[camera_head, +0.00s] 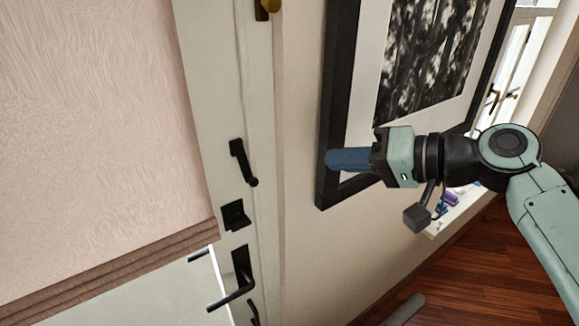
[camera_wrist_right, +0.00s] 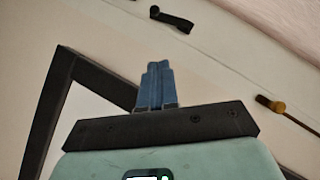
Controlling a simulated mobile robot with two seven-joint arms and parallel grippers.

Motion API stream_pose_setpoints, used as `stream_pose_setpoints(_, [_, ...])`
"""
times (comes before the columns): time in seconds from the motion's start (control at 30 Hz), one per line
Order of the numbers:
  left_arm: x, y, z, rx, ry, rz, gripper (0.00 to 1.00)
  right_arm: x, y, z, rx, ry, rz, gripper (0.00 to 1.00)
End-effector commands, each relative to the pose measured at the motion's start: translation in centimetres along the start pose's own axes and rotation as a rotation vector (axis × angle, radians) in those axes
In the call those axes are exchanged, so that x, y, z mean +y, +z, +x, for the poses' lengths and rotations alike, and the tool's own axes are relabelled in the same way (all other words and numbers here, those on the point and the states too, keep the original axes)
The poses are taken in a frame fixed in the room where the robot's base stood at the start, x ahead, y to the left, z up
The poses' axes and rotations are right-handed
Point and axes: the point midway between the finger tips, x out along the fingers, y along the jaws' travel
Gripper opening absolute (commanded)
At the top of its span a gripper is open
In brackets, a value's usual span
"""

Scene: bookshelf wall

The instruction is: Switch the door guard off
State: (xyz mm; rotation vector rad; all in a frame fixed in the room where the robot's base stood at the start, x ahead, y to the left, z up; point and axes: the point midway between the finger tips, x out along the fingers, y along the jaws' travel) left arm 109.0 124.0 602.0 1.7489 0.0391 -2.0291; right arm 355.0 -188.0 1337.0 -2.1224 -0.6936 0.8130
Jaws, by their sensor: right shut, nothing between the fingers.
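A black bar, which looks like the door guard (camera_head: 242,163), is on the white door's edge strip, slanting down to the right. It also shows at the top of the right wrist view (camera_wrist_right: 171,18). My right gripper (camera_head: 328,160) has blue fingers and is shut and empty. It points left toward the door, in front of the picture frame, and appears to the right of the guard and apart from it. The fingers also show in the right wrist view (camera_wrist_right: 157,72). My left gripper is not in view.
Below the guard are a black lock plate (camera_head: 235,215) and a black lever handle (camera_head: 238,282). A brass fitting (camera_head: 268,5) is higher up. A black-framed picture (camera_head: 337,100) hangs right of the door, behind my gripper. A pinkish blind (camera_head: 100,120) covers the door's left part.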

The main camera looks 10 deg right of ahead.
Motion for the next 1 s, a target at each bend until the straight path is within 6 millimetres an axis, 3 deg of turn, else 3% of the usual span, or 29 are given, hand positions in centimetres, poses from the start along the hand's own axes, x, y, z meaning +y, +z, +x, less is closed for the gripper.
stream_pose_setpoints(0.17, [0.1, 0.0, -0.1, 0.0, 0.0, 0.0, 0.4, 0.1, 0.1, 1.9, -0.004, 0.001, 0.002, 0.0])
stream_pose_setpoints(0.6, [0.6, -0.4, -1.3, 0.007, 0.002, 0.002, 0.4, 0.0, 0.6, 10.6, -0.003, -0.001, 0.001, 0.0])
stream_pose_setpoints(0.8, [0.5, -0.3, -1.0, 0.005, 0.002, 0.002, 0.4, 0.2, 2.5, 12.3, -0.002, 0.001, 0.003, 0.0])
stream_pose_setpoints(1.0, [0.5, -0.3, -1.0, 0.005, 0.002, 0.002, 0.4, 0.2, 2.9, 12.8, 0.0, 0.001, 0.002, 0.0])
